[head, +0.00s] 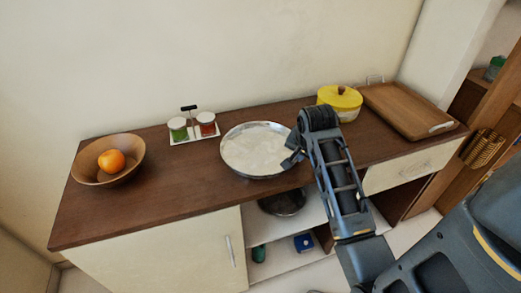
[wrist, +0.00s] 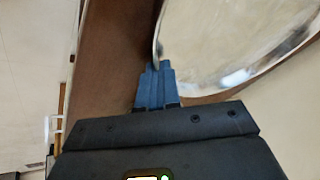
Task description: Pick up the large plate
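The large plate (head: 256,149) is round and shallow, with a shiny metal rim and a pale inside. It is at the middle of the brown counter in the head view; I cannot tell whether it is resting or slightly raised. My gripper (head: 291,153) is at its right rim. In the wrist view, the blue fingers of my gripper (wrist: 155,68) are close together, with the rim of the plate (wrist: 225,45) at their tips. They look shut on the rim, though the contact itself is partly hidden.
A wooden bowl (head: 84,170) with an orange (head: 111,160) stands at the left. A yellow-lidded pot (head: 340,98) and a wooden tray (head: 405,108) are at the right. The counter (head: 180,190) is clear between bowl and plate.

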